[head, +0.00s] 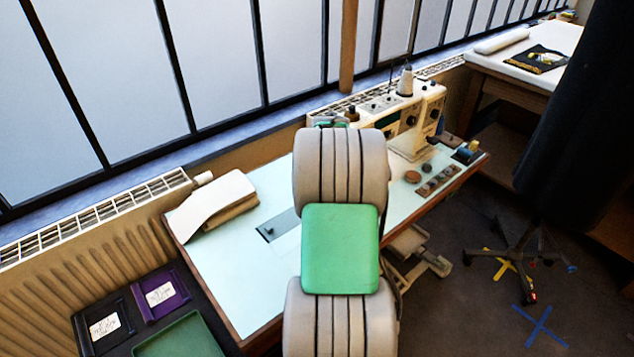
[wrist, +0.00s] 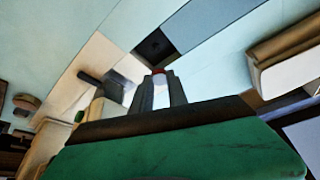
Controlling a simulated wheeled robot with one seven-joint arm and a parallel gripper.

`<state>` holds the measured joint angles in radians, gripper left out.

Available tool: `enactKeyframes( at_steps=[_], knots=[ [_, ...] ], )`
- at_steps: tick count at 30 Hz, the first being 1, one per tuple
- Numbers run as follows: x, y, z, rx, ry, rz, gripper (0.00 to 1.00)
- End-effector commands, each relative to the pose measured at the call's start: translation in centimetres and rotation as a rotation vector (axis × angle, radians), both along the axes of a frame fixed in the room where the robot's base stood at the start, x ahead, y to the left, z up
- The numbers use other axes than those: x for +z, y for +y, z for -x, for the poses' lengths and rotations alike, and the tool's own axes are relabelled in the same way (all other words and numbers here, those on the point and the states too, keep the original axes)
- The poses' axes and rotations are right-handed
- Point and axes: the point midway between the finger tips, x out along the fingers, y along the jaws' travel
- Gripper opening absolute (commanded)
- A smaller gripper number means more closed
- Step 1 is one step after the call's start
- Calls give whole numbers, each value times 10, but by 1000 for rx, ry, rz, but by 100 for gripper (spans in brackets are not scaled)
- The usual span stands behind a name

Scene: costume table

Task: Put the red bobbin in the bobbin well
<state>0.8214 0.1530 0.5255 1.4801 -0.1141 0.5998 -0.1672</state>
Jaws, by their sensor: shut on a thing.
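My gripper (wrist: 160,88) shows in the wrist view, shut on the red bobbin (wrist: 159,71); only a small red part shows between the fingertips. Beyond the fingertips is a dark square opening (wrist: 154,46) at the end of a grey plate in the pale tabletop; it looks like the bobbin well. The bobbin appears apart from it, but its height above the table is hard to tell. In the head view the opening (head: 266,233) shows left of my arm, at the plate's left end. My gripper and the bobbin are hidden there behind my arm.
The sewing machine (head: 420,118) stands on the table (head: 222,277) behind and right of my arm. Folded cloth (head: 214,201) lies at the table's left. Small round items and a thread spool (head: 472,146) sit at the right end. A green tray (head: 180,338) is lower left.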

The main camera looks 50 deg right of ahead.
Motion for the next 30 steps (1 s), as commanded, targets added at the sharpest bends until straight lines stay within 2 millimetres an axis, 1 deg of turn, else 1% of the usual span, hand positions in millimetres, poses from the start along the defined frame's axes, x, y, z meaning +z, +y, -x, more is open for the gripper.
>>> enactKeyframes(
  at_steps=[1, 18, 22, 30],
  knots=[
    [-8, 0, 0, -1, 0, 0, 0],
    [-60, -1, 1, -2, 0, 0, 0],
    [-67, -1, 1, -2, 0, 0, 0],
    [-68, -1, 1, -2, -1, 1, 0]
  ],
)
